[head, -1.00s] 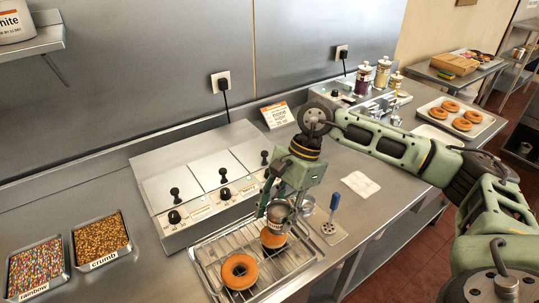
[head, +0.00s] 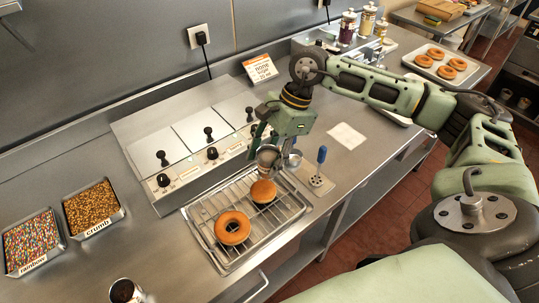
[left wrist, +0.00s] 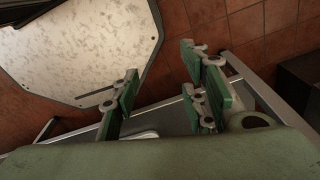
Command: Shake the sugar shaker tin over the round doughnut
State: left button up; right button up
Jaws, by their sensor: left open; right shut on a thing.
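The round doughnut (head: 263,191), orange-brown with no hole showing, lies on the right part of the wire rack (head: 203,209). My right gripper (head: 268,146) is shut on the sugar shaker tin (head: 267,156), a small grey metal can, partly hidden by the fingers. The tin is just above the round doughnut in the picture, close to its far edge; I cannot tell the exact gap or tilt. My left gripper shows only in the left wrist view (left wrist: 160,95), open and empty, with tiled floor behind it.
A ring doughnut (head: 232,228) lies on the rack, left of the round one. A blue-handled tool (head: 321,156) stands in a holder on the right. The glaze unit (head: 187,150) is behind. Trays of rainbow sprinkles (head: 32,240) and crumb (head: 92,208) are left.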

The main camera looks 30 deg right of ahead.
jog(key=shift+a, duration=0.2)
jog(key=shift+d, duration=0.4)
jog(key=shift+a, duration=0.2)
pick_arm(q)
jog(key=shift+w+a, duration=0.15)
jog(key=shift+a, duration=0.15)
pick_arm(e)
jog(key=shift+d, duration=0.1)
